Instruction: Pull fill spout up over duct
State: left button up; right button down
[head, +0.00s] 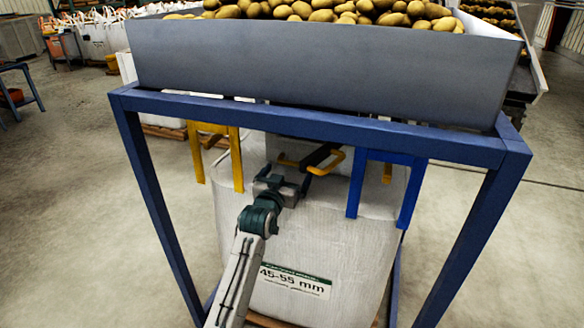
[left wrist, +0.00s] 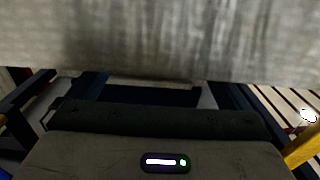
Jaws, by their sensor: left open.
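The big white bag (head: 330,240) with a "45-55 mm" label hangs inside the blue frame, under the potato hopper. A grey duct (head: 300,124) shows in part below the frame's front beam. The fill spout is hard to tell apart from the pale cloth and duct behind my gripper. In the left wrist view a pale, streaked surface (left wrist: 160,40) fills the top, close ahead. My right gripper is not in view.
The blue frame (head: 320,124) crosses above my left arm, with legs on both sides. The grey hopper (head: 320,70) full of potatoes rests on it. Yellow straps (head: 236,160) and blue straps (head: 357,185) hold the bag. Open concrete floor lies to the left and right.

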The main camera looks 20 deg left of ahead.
aim_at(293, 165)
pick_arm(q)
jog(key=shift+w, duration=2.2)
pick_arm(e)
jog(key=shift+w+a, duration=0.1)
pick_arm(q)
jog(key=shift+c, duration=0.4)
jog(key=c, duration=1)
jog(key=shift+r, duration=0.1)
jog(key=shift+r+p, duration=0.35)
jog(key=shift+p, duration=0.1)
notch_tip(293, 165, up, 3)
jog(key=p, duration=0.3)
jog(key=shift+r, duration=0.15)
notch_tip(293, 165, up, 4)
jog(key=p, duration=0.3)
jog(key=shift+f, duration=0.2)
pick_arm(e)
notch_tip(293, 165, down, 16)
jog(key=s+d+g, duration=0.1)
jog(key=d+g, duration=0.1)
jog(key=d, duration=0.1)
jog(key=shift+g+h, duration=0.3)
